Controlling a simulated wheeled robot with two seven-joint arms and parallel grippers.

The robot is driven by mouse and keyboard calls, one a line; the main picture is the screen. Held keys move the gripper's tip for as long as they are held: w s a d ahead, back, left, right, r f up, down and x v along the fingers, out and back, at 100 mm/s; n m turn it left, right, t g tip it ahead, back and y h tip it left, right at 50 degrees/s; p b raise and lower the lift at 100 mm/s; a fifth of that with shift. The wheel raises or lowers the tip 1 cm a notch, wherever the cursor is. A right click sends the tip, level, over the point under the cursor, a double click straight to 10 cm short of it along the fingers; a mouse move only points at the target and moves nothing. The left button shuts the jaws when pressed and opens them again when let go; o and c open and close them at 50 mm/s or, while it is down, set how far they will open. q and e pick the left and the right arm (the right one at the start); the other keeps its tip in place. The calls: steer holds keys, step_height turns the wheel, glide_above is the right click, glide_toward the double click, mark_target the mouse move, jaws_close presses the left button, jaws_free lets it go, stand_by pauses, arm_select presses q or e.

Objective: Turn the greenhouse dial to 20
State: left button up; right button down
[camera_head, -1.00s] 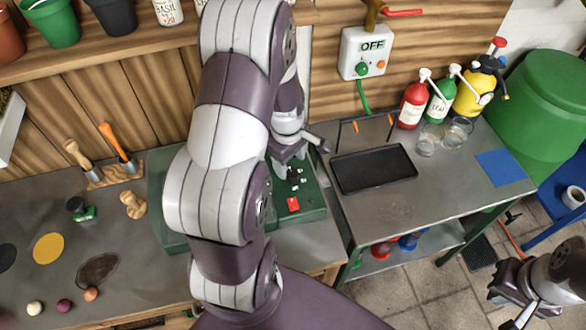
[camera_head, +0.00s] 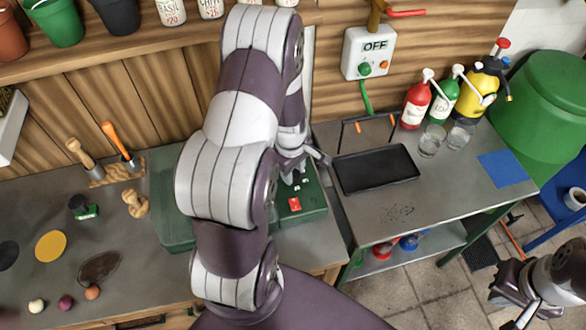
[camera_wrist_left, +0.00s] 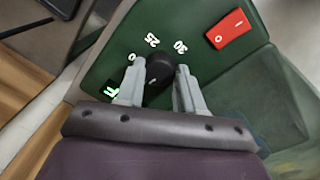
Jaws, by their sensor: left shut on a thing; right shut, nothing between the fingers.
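The black dial (camera_wrist_left: 160,70) is on the dark green panel (camera_wrist_left: 120,35) in the left wrist view. White numbers 25 and 30 stand above it; a 0 shows at its left, possibly part of a half-hidden number. A small white mark shows on the dial's lower part. My left gripper (camera_wrist_left: 155,82) is shut on the dial, one finger on each side. In the head view it (camera_head: 293,174) is over the panel of the green box (camera_head: 313,205) and hides the dial. My right gripper (camera_head: 516,302) is shut and empty at the lower right, far from the panel.
A red rocker switch (camera_wrist_left: 230,29) and a lit green display (camera_wrist_left: 110,90) sit near the dial. A black tray (camera_head: 376,169) and spray bottles stand on the bench to the right. A wall box (camera_head: 368,52) reads OFF. Tools and small items lie on the left bench.

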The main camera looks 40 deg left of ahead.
arm_select(q)
steer(key=shift+m, duration=0.3)
steer(key=m, duration=0.4)
steer(key=shift+w+m+b, duration=0.1)
steer(key=shift+m+b, duration=0.2)
steer(key=shift+m, duration=0.1)
steer(key=m, duration=0.5)
steer(key=shift+a+m+h+b, duration=0.1)
steer(key=shift+m+h+b, duration=0.2)
steer(key=shift+m+b, duration=0.1)
steer(key=shift+w+r+m, duration=0.1)
steer(key=shift+m, duration=0.2)
steer(key=o, duration=1)
steer(key=shift+o, duration=0.2)
step_height(320, 180, up, 13)
steer(key=b, duration=0.1)
steer(key=shift+s+a+f, duration=0.2)
steer(key=shift+s+a, duration=0.05)
steer(key=shift+a, duration=0.05)
